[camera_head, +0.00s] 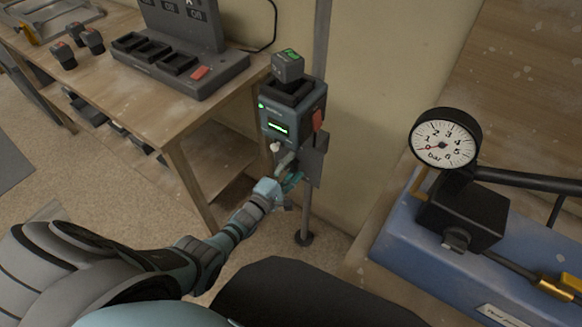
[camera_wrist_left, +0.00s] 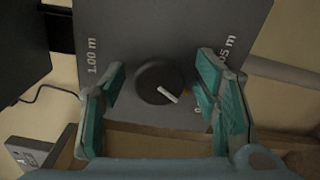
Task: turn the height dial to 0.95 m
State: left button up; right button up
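The height dial (camera_wrist_left: 155,76) is a round dark knob on a grey plate in the left wrist view. Its white pointer line slants toward the lower right of that picture. A "1.00 m" mark stands to its left; a mark ending in "5 m" at the right is partly hidden by a finger. My left gripper (camera_wrist_left: 160,100) is open, with teal fingers on either side of the dial and a visible gap on each side. In the head view my left gripper (camera_head: 287,180) is at the grey plate (camera_head: 314,160) on the pole, and the dial cannot be made out there.
A dark unit with a green display (camera_head: 280,128) sits on the pole (camera_head: 306,215) above the plate. A wooden table (camera_head: 130,115) with a charger (camera_head: 215,80) stands left. A blue machine (camera_head: 400,235) with a pressure gauge (camera_head: 445,140) stands right.

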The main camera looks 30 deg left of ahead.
pick_arm(q)
jog(key=s+a, duration=0.1)
jog(key=s, duration=1.1)
jog(key=shift+a, duration=0.35)
